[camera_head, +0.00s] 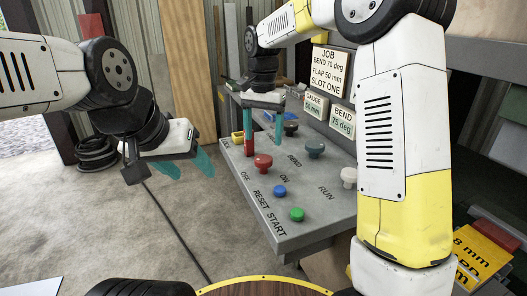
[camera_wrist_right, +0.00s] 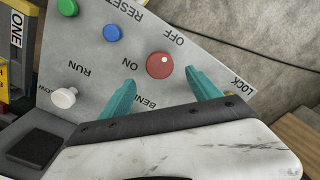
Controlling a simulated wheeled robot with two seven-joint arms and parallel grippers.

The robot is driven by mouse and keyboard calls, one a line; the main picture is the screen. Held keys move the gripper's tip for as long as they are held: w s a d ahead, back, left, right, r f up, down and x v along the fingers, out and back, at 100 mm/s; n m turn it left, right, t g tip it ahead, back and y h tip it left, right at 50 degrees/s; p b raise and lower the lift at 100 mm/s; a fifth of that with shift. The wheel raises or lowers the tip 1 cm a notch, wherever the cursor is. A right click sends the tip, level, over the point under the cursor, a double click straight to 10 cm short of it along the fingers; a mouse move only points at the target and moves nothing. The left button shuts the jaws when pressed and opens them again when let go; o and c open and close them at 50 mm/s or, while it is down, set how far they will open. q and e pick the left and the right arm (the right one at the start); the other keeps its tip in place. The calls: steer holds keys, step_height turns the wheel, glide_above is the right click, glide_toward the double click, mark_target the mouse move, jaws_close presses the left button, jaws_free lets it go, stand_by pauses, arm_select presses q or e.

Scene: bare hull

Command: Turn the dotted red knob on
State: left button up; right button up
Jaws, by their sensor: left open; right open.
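The red knob (camera_head: 263,162) stands on the sloped grey panel (camera_head: 325,212), near the printed words OFF and ON. In the right wrist view the knob (camera_wrist_right: 158,68) shows a small pale dot at its upper middle, on the side of OFF. My right gripper (camera_head: 264,135) is open above the panel, behind the knob in the head view. In the wrist view its teal fingers (camera_wrist_right: 161,85) lie on either side of the knob, with no clear contact. My left gripper (camera_head: 191,164) is open and empty over the floor, left of the panel.
Blue (camera_head: 280,191) and green (camera_head: 297,214) buttons sit towards the panel's near end. Signs stand behind. The floor on the left is mostly clear.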

mark_target(263, 158)
step_height(263, 158, down, 7)
steer(key=shift+f, duration=0.1)
stand_by(0.3)
steer(key=shift+c, duration=0.4)
steer(key=c, duration=1.3)
